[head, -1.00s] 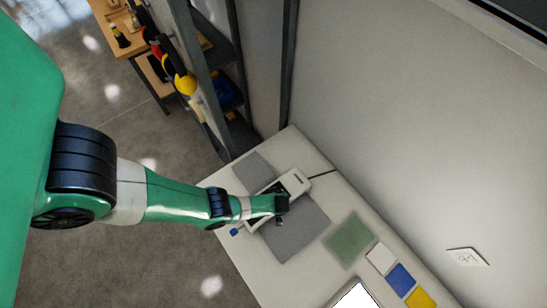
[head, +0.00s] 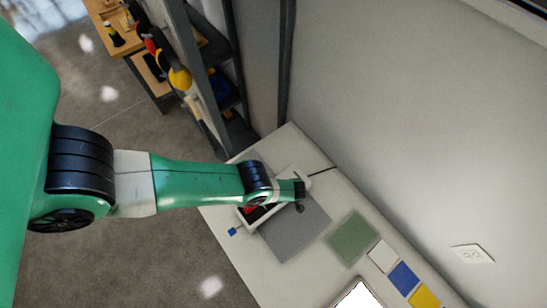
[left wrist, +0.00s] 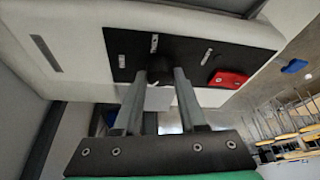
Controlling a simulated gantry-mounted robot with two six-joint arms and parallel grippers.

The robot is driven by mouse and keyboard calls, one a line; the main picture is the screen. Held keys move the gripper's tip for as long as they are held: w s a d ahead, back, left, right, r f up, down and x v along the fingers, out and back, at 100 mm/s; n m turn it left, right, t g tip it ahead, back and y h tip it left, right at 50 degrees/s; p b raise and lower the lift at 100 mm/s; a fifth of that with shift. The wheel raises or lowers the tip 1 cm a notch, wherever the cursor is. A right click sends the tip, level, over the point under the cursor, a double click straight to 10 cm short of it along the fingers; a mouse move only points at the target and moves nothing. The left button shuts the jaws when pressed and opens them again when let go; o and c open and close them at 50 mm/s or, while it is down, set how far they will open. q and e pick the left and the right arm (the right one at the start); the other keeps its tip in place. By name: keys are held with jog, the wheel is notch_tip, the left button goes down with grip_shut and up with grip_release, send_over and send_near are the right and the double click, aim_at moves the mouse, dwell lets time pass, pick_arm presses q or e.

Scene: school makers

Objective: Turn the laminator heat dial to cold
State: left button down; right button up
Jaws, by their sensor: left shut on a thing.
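The laminator is a long white machine (head: 245,219) lying on a grey mat on the counter; my left arm covers much of it in the head view. In the left wrist view its white body (left wrist: 75,65) carries a black control panel (left wrist: 215,50) with several pale marks and a red switch (left wrist: 228,79). The dark heat dial (left wrist: 173,75) sits on this panel, between the tips of my left gripper (left wrist: 166,84), which is shut on it. The dial's pointer and the mark it faces cannot be made out. My right gripper is out of view.
The grey mat (head: 295,235) lies under the laminator. A green mat (head: 352,237) and white, blue (head: 403,277) and yellow squares lie to its right. A wall rises behind the counter, and a dark shelf rack (head: 215,75) stands beyond its far end.

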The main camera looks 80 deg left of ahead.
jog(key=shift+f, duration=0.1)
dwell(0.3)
pick_arm(q)
jog(key=shift+c, duration=2.3)
grip_release()
jog(key=p+v, duration=0.6)
jog(key=v, duration=0.1)
jog(key=shift+r+p, duration=0.25)
jog(key=shift+p, duration=0.15)
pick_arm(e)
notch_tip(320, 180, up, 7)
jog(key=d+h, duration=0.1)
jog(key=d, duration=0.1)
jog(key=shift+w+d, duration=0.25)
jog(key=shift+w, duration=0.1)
pick_arm(q)
jog(key=shift+d, duration=0.1)
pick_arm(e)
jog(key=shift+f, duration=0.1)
